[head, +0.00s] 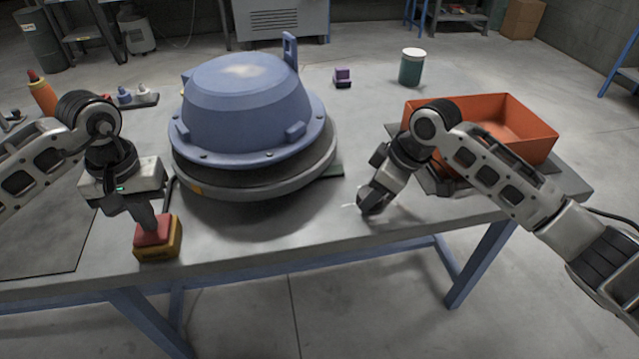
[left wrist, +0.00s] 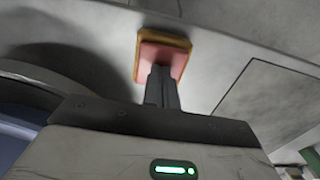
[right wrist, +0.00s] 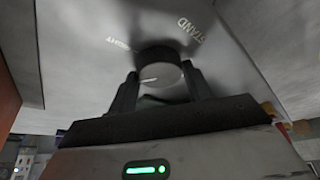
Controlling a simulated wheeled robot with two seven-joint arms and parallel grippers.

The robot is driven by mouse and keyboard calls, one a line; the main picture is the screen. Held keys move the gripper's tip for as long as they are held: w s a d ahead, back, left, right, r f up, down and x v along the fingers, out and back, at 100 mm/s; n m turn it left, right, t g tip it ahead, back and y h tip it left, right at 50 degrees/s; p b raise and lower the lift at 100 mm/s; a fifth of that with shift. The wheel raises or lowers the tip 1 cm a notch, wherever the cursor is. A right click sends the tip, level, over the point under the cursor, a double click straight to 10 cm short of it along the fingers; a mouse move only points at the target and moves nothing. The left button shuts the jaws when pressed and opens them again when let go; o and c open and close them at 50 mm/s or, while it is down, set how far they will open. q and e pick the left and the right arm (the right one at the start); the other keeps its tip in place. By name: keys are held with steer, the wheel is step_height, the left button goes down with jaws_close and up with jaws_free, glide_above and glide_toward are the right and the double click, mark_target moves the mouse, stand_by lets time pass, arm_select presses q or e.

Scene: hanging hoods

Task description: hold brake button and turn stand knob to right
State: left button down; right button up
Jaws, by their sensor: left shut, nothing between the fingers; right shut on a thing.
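The brake button is a red square top on a yellow box (head: 157,241) near the table's front edge, left of the blue hood. It also shows in the left wrist view (left wrist: 162,56). My left gripper (head: 153,226) is shut and empty, its fingertips touching the red top from above. The stand knob (right wrist: 159,75) is a dark round knob with a pale pointer line in the right wrist view. The word STAND is printed beside it. My right gripper (right wrist: 160,90) is shut on the knob, one finger on each side. In the head view the right gripper (head: 370,203) hides the knob.
The blue hood (head: 240,100) on its round grey base stands between my arms. An orange bin (head: 530,135) stands behind my right arm. A green jar (head: 411,70) and a small purple block (head: 342,78) are at the back. The front middle of the table is clear.

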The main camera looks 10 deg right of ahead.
arm_select(q)
steer(key=shift+s+f, duration=0.1)
steer(key=shift+f, duration=0.25)
arm_select(e)
steer(key=m+h, duration=0.1)
steer(key=m, duration=0.1)
steer(key=m+t, duration=0.1)
steer(key=m, duration=0.2)
steer(key=shift+s+a+f+h, duration=0.1)
steer(key=shift+s+a+h, duration=0.1)
steer(key=shift+h, duration=0.2)
steer(key=shift+m+t+h, duration=0.3)
steer(key=shift+m+h, duration=0.6)
steer(key=shift+m, duration=1.6)
steer(key=o, duration=1)
steer(key=shift+c, duration=0.2)
steer(key=v, duration=1.2)
